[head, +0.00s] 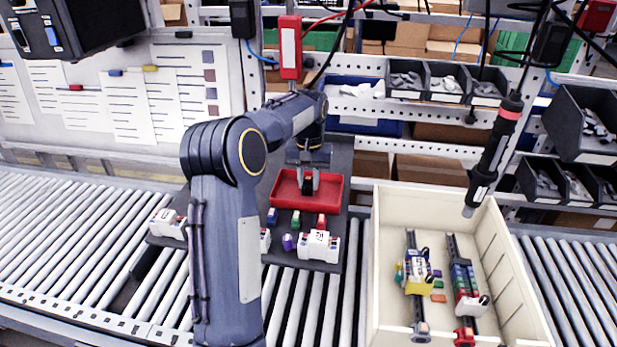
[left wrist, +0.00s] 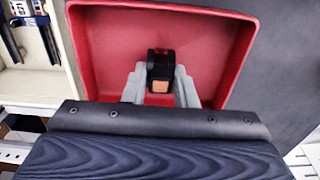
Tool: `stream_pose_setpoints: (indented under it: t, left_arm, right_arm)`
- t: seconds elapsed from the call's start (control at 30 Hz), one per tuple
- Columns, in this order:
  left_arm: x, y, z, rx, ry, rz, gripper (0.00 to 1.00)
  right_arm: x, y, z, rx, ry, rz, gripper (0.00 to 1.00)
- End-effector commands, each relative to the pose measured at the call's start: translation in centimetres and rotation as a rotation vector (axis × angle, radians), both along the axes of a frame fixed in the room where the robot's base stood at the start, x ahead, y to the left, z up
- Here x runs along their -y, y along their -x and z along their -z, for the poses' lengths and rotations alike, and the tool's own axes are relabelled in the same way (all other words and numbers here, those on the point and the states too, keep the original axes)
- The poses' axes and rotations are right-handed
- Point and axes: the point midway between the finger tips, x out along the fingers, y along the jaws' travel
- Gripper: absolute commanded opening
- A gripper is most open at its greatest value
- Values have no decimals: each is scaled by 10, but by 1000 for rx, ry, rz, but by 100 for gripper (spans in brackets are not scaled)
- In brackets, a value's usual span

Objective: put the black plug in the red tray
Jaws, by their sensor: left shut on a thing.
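The red tray (head: 328,193) lies at the back of the dark board, and it fills much of the left wrist view (left wrist: 215,50). My left gripper (head: 308,184) is over the tray, pointing down. In the left wrist view its two grey fingers (left wrist: 160,88) are shut on the black plug (left wrist: 160,60), which has a small orange patch on its near face. The plug shows dark between the fingertips in the head view (head: 308,183). It is within the tray's outline; I cannot tell if it touches the tray floor. My right gripper is not in view.
Small coloured plugs and white modules (head: 318,246) stand on the dark board (head: 337,225) in front of the tray. A cream crate (head: 385,255) with rail assemblies stands at right. A black screwdriver (head: 492,155) hangs above the crate. Roller conveyors (head: 60,235) run on both sides.

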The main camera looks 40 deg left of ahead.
Motion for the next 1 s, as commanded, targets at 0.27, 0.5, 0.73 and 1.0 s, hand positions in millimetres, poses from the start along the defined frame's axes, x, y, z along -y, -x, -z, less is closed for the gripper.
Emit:
stream_pose_setpoints:
  t: [0.27,0.5,0.73,1.0]
  left_arm:
    - [0,0,0,0,0,0,37]
    - [0,0,0,0,0,0,51]
    - [0,-1,-7,3,-1,0,51]
    - [0,-1,-52,4,-1,1,51]
  right_arm:
    - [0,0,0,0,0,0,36]
    - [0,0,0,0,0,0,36]
    - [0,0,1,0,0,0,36]
    - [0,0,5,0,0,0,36]
